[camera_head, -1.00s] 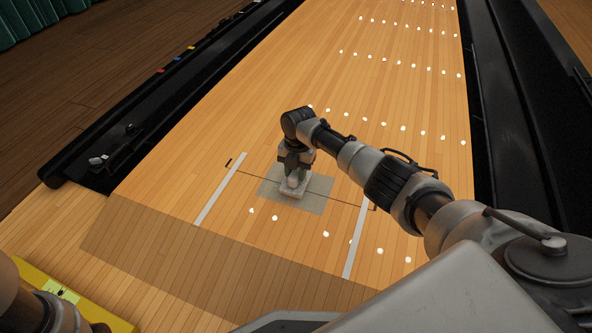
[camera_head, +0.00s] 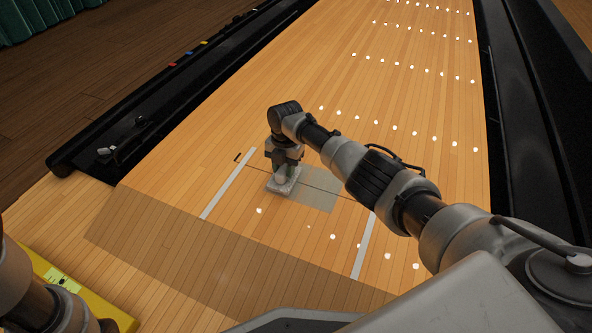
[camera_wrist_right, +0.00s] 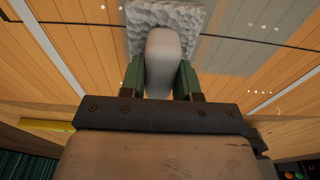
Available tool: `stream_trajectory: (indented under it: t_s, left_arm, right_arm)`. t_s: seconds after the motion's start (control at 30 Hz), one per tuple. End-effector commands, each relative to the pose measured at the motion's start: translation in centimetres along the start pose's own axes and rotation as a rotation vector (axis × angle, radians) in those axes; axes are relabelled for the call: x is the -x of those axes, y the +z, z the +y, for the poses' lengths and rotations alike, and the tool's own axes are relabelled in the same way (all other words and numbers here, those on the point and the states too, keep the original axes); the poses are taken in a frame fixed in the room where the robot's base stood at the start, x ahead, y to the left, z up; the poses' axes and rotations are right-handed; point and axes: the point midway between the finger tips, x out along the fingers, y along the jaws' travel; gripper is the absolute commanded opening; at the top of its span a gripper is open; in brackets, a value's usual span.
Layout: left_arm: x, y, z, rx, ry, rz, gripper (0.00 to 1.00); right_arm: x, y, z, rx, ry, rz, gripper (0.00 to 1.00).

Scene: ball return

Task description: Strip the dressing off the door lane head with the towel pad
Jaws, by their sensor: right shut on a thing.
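My right gripper (camera_head: 284,172) is shut on the grip of the towel pad (camera_head: 271,186), a whitish textured pad lying flat on the lane. In the right wrist view the pad (camera_wrist_right: 137,39) shows its rough grey-white face beyond the rounded grip, between the green fingers (camera_wrist_right: 160,77). A greyish dressing patch (camera_head: 317,196) lies on the wooden lane head, right of the pad. The pad sits at the patch's left side and hides part of that area. My left arm shows at the lower left, but its gripper is out of view.
White tape lines (camera_head: 228,184) flank the patch on the lane. A yellow case (camera_head: 75,295) stands at the lower left. Black gutters (camera_head: 170,100) run along both sides of the lane. Rows of white dots mark the open boards beyond.

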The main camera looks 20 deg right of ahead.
Motion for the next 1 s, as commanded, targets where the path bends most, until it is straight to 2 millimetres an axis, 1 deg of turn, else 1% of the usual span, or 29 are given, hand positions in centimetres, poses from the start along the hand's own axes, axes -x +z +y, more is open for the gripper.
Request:
stream_trajectory:
  t_s: [0.03,0.1,0.23,0.9,1.0]
  left_arm:
    - [-0.1,0.1,0.0,0.000,0.000,0.000,0.43]
    - [-0.1,0.1,0.0,0.000,0.000,0.000,0.43]
    - [-0.1,0.1,0.0,0.000,0.000,0.000,0.43]
    - [-0.1,0.0,0.0,0.000,0.000,0.000,0.43]
    - [-0.3,0.1,-0.1,0.000,0.000,0.000,0.43]
  right_arm:
    - [0.1,-0.3,0.7,0.000,0.002,0.001,0.13]
    - [0.1,-0.5,1.3,-0.001,0.000,0.002,0.13]
    - [0.1,-0.7,1.9,0.000,0.000,0.000,0.13]
    - [-1.1,-0.6,2.0,0.000,0.000,0.001,0.13]
    - [-1.0,-0.6,1.9,0.000,0.000,0.001,0.13]
